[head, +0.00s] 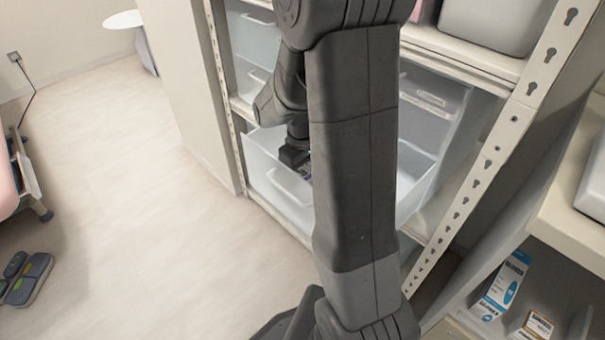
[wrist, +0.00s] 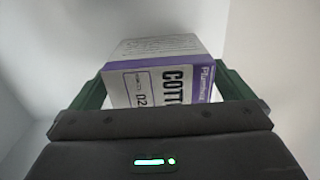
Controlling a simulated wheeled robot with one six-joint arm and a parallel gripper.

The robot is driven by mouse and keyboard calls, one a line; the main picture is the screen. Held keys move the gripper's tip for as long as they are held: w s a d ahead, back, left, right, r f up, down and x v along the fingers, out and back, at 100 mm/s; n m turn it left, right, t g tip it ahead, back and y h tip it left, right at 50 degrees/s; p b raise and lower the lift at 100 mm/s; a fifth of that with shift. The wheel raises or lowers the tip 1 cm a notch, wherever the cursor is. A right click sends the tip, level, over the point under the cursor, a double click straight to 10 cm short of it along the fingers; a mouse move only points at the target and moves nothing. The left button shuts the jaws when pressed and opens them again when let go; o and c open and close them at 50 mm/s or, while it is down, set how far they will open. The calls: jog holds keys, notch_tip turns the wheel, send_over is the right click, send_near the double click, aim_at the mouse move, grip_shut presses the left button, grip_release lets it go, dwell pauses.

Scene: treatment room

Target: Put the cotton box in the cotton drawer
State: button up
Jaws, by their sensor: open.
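The cotton box (wrist: 165,75), white and purple with "COTT" printed on it, shows in the wrist view just beyond my gripper. My gripper (wrist: 172,92) is open, with a green finger on each side of the box; I cannot tell whether either finger touches it. In the head view my gripper (head: 294,157) is low inside a translucent drawer (head: 278,190) in the shelf unit. Only a small purple bit of the box shows there, and my arm covers the middle of the drawer.
The shelf unit's perforated post (head: 490,150) stands to the right of the drawer. Another translucent bin (head: 252,45) sits on the level above. Small cartons (head: 503,285) stand on a lower shelf at the right. The floor (head: 130,200) at the left is mostly clear.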

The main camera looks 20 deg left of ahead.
notch_tip(320, 180, up, 11)
jog(key=p, duration=0.2)
jog(key=shift+r+p, duration=0.2)
jog(key=shift+p, duration=0.2)
dwell(0.8)
